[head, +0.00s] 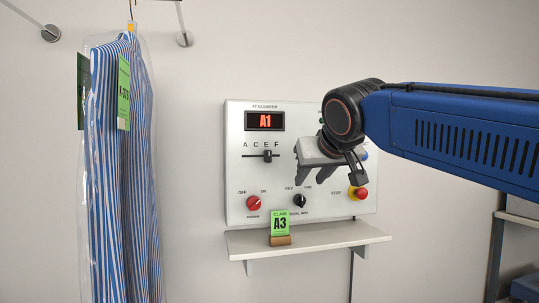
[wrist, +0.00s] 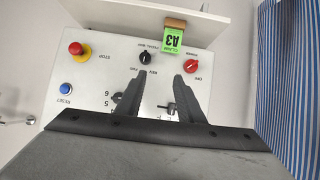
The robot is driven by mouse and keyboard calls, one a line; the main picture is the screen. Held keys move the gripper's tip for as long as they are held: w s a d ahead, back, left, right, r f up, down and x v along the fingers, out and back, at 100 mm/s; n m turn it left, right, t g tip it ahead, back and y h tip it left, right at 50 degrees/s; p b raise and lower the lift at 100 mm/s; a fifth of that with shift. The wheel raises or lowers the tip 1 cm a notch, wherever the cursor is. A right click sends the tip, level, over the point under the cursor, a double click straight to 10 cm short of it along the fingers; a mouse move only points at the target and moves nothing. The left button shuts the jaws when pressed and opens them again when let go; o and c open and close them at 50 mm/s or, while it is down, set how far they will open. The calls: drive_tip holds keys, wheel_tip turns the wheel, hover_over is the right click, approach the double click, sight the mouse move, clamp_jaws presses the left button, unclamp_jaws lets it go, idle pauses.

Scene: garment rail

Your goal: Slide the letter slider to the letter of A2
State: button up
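The grey control panel (head: 232,180) hangs on the wall. Its red display (head: 264,121) reads A1. The letter slider's dark knob (head: 267,156) sits on a horizontal slot below the letters A, C, E, F, and looks to be under E. My gripper (head: 313,180) is in front of the panel, right of that knob, and hides the panel's middle right. In the wrist view my gripper (wrist: 159,76) is open and empty, its fingers apart. The small dark knob (wrist: 171,107) shows between the fingers, close to the right one. I cannot tell how far the fingertips are from the panel.
A green A3 claim card (head: 280,224) stands on the shelf (head: 345,235) below the panel. The panel has a red knob (head: 253,203), a black knob (head: 300,201) and a red stop button (head: 361,193). A bagged striped garment (head: 128,170) hangs at left.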

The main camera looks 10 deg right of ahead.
drive_tip(key=w+a+r+t+y, duration=0.1)
drive_tip(key=w+a+r, duration=0.15)
drive_tip(key=r, duration=0.35)
drive_tip(key=w+a+r+t, duration=0.1)
drive_tip(key=w+a+r, duration=0.15)
drive_tip(key=r, duration=0.25)
approach(269, 154)
drive_tip(key=x, duration=0.9)
drive_tip(key=shift+w, duration=0.25)
clamp_jaws()
